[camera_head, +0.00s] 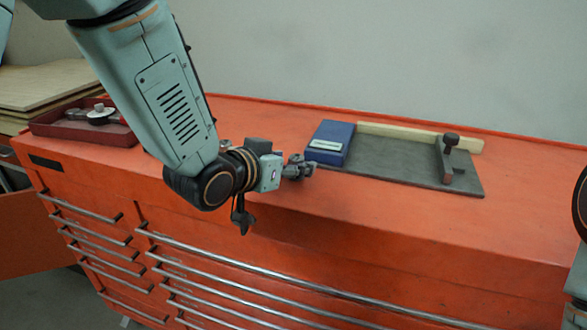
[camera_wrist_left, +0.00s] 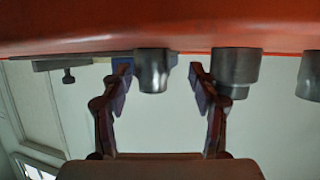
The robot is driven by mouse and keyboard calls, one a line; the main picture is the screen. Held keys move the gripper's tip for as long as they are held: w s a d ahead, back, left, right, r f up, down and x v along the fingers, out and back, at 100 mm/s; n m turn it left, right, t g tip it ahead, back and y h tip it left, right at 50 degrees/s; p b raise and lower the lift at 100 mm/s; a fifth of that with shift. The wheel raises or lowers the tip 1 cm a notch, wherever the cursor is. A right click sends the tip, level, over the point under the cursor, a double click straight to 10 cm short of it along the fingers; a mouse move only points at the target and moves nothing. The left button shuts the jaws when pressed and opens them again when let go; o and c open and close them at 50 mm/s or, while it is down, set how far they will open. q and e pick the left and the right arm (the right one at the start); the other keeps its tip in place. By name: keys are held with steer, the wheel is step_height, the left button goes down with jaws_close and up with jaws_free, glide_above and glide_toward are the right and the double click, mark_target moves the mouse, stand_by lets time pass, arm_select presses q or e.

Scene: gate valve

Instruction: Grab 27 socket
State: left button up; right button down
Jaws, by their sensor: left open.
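Several grey metal sockets stand on the orange cabinet top, seen upside down in the left wrist view. A smaller stepped socket (camera_wrist_left: 152,72) shows between my open left fingers (camera_wrist_left: 160,82); I cannot tell whether it is within their reach. A wider socket (camera_wrist_left: 236,68) is just right of the right finger, which overlaps its edge. A third socket (camera_wrist_left: 311,76) is cut off at the right edge. No size marks are readable. In the head view my left gripper (camera_head: 301,168) is near the cabinet's front edge, and my arm hides most sockets. My right gripper is out of view.
A red tray (camera_head: 75,130) with parts is at the left. The top's front right is clear.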

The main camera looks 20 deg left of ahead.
arm_select(q)
steer(key=shift+w+d+f, duration=0.15)
steer(key=shift+w+d, duration=0.25)
steer(key=shift+d, duration=0.4)
steer(key=shift+s+r, duration=0.1)
steer(key=shift+r, duration=0.1)
steer(key=shift+a, duration=0.4)
steer(key=shift+c, duration=0.5)
steer(key=shift+a+f, duration=0.1)
steer(key=shift+f, duration=0.05)
steer(key=shift+c, duration=1.4)
steer(key=shift+d, duration=0.45)
steer(key=c, duration=0.3)
steer(key=shift+c, duration=0.8)
steer(key=shift+a, duration=0.3)
steer(key=c, duration=0.3)
jaws_close()
steer(key=shift+d, duration=0.15)
